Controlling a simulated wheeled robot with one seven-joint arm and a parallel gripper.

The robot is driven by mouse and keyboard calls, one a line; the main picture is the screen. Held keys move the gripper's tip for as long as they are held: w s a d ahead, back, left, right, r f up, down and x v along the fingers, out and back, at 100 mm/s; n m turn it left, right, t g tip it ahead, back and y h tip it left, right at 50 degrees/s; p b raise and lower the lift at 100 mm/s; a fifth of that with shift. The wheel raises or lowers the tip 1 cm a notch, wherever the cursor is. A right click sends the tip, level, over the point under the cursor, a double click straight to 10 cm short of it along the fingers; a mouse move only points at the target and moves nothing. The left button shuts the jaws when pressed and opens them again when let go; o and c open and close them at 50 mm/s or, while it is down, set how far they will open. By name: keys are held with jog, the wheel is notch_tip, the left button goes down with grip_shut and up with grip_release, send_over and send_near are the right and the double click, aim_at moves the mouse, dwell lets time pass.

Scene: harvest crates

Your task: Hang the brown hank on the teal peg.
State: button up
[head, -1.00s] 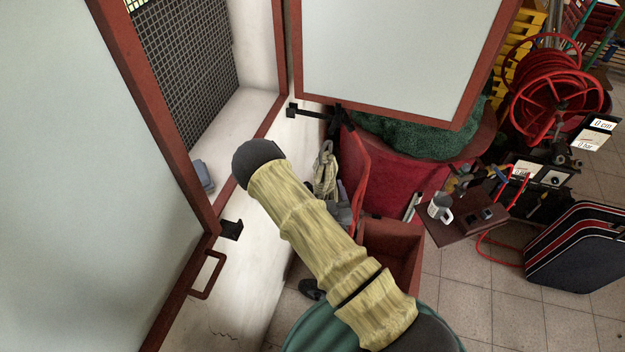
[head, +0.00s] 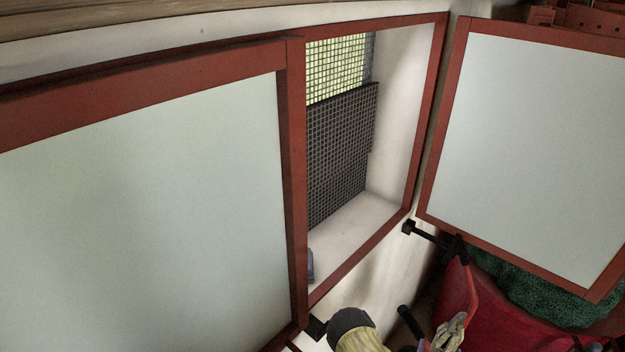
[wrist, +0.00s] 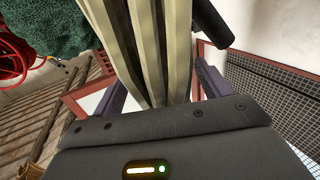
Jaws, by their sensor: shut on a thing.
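My gripper (wrist: 157,93) is shut on a hank of thick, pale tan strands (wrist: 152,40). The strands run between the two purple fingers and out past the top edge of the wrist view. The hank looks more cream than brown here. No teal peg can be picked out in either view. A dark round rod (wrist: 211,30) stands close beside the strands in the wrist view.
A red-framed pale shutter (head: 140,200) fills the left of the head view, and another (head: 530,150) stands at right. Between them is a window recess with a dark grid (head: 340,150). A black latch (head: 432,236) juts from the wall below the right shutter.

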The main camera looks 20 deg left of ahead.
jog(key=shift+r, duration=0.1)
notch_tip(320, 180, down, 11)
jog(key=b, duration=1.1)
